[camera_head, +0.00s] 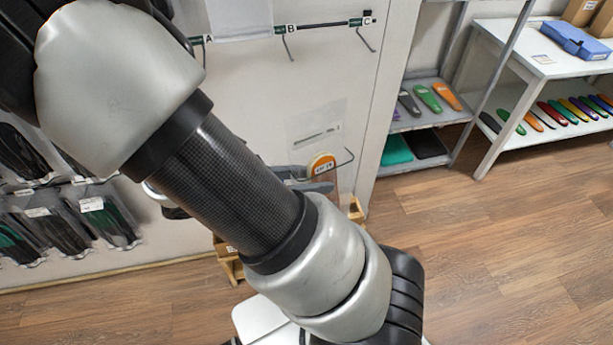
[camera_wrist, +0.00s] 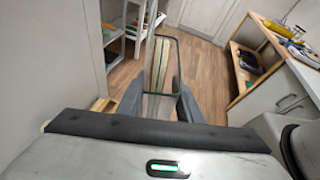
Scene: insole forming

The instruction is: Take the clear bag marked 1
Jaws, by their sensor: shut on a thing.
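In the wrist view, my gripper (camera_wrist: 157,100) has its two grey fingers on either side of a narrow, dark-rimmed, bag-like thing (camera_wrist: 161,62). It is clear with pale stripes showing in it, and the fingers are shut on it. I cannot read a mark on it. In the head view, my arm hides most of the gripper. The label's writing is too small to read.
A wall rail carries tags A (camera_head: 208,39), B (camera_head: 290,29) and C (camera_head: 367,14) with hooks. Packed dark insoles (camera_head: 62,228) hang at left. Shelves with coloured insoles (camera_head: 428,97) and a white table (camera_head: 520,50) stand at right. The wooden floor (camera_head: 500,250) is open.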

